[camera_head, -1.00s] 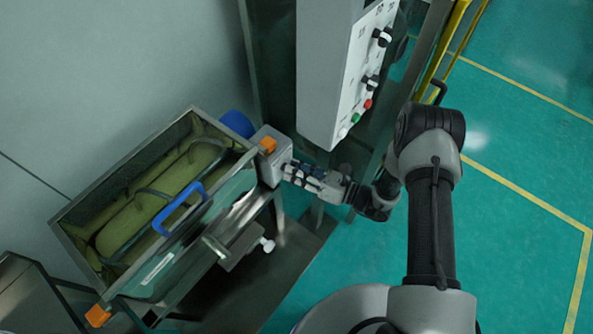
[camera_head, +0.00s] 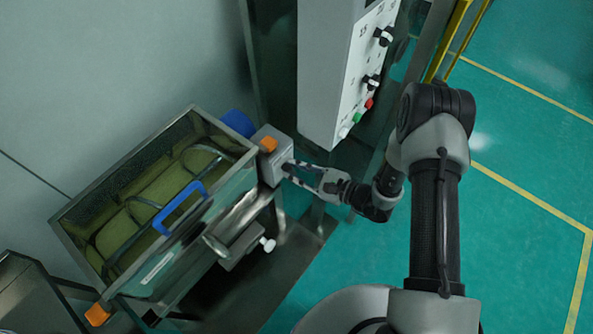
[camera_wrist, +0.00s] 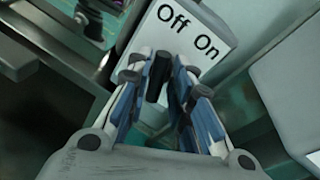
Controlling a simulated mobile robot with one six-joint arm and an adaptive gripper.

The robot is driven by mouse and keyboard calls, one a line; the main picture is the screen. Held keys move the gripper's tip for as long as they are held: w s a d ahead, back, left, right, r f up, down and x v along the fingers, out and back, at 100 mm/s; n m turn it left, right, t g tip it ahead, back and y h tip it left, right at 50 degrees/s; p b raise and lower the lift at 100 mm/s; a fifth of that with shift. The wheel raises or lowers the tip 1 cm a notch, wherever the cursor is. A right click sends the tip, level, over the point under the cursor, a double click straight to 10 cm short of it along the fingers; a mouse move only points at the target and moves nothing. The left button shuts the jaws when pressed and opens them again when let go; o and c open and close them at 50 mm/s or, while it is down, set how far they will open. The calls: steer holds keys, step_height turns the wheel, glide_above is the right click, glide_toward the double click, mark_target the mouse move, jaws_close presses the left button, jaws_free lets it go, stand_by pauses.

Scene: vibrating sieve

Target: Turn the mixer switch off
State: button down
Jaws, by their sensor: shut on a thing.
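The mixer switch is a black knob (camera_wrist: 157,82) on a light plate (camera_wrist: 222,42) marked "Off" and "On" in the wrist view. In the head view the plate belongs to a grey switch box (camera_head: 271,167) at the mixer's right end. My gripper (camera_head: 288,167) reaches the front of this box from the right. In the wrist view its two fingers (camera_wrist: 160,78) are on either side of the knob, shut on it. The knob's upper end points roughly toward "Off". The fingers hide part of the knob and its base.
The mixer trough (camera_head: 105,222) holds pale green shapes, with a blue handle (camera_head: 180,208) at its side. A grey control panel (camera_head: 325,70) with black knobs and red and green buttons hangs above my gripper. Green floor (camera_head: 520,130) lies clear on the right.

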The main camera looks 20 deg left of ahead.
steer(key=shift+n+t, duration=0.3)
steer(key=shift+n, duration=0.4)
steer(key=c, duration=1.4)
jaws_free()
steer(key=v, duration=1.2)
steer(key=shift+s+r, duration=0.1)
steer(key=shift+r, duration=0.15)
